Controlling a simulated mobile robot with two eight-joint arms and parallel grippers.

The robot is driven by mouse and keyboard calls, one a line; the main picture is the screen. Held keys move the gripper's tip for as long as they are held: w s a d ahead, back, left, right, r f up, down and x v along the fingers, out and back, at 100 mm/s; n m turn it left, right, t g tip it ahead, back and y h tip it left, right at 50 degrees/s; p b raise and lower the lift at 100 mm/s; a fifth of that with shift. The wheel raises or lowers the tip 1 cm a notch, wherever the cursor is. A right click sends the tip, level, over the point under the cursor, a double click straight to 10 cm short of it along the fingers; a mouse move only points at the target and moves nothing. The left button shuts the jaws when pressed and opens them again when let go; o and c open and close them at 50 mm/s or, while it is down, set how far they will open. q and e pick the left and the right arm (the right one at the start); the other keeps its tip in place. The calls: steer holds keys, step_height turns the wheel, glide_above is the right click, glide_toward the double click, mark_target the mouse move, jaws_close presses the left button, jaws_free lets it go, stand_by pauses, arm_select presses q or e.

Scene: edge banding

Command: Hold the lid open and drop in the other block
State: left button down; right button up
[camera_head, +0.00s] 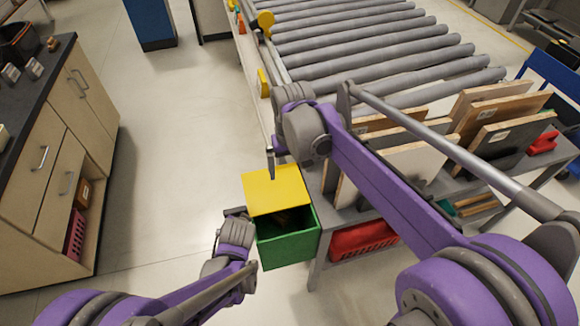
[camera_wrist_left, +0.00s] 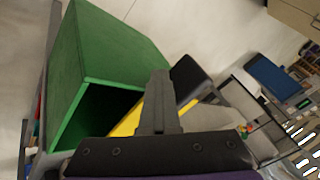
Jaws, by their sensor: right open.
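A green box (camera_head: 287,238) with a yellow lid (camera_head: 275,190) stands at the centre. The lid is raised, and a dark opening shows below it. In the left wrist view the green box (camera_wrist_left: 105,50) and a strip of the yellow lid (camera_wrist_left: 128,122) lie past my left gripper (camera_wrist_left: 160,95). In the head view my left gripper (camera_head: 236,212) is low at the box's left side, by the lid's edge; whether it grips or only touches the lid is unclear. My right gripper (camera_head: 271,162) is open above the lid's far edge. I see no block; the box's inside is dark.
A grey rack (camera_head: 330,205) with upright boards (camera_head: 400,165) stands right of the box, a red crate (camera_head: 362,240) on its lower shelf. A roller conveyor (camera_head: 370,45) runs behind. A wooden cabinet (camera_head: 50,165) is at the left; the floor between is clear.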

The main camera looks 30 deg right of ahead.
arm_select(q)
steer(key=shift+s+a, duration=1.65)
steer(key=shift+s, duration=5.15)
step_height(320, 180, up, 10)
steer(key=s+a+r+n, duration=0.1)
steer(key=a+n, duration=0.4)
steer(key=a, duration=0.6)
steer(key=s+a+r+n+g+y, duration=0.1)
steer(key=a+n, duration=0.5)
steer(key=a, duration=0.6)
steer(key=shift+s+r+n+y, duration=0.3)
steer(key=shift+s+r, duration=0.2)
steer(key=shift+r, duration=0.05)
arm_select(e)
steer(key=s+a+f+n+t, duration=0.1)
steer(key=s+a+f+t, duration=0.1)
steer(key=s, duration=0.5)
steer(key=s+a+f+n+t, duration=0.1)
steer(key=s+a+f+t, duration=0.1)
steer(key=s+a+f, duration=0.2)
steer(key=s, duration=0.3)
steer(key=shift+s+a+f+n+t, duration=0.15)
steer(key=shift+s+a+n+t, duration=0.15)
steer(key=shift+a+t, duration=0.1)
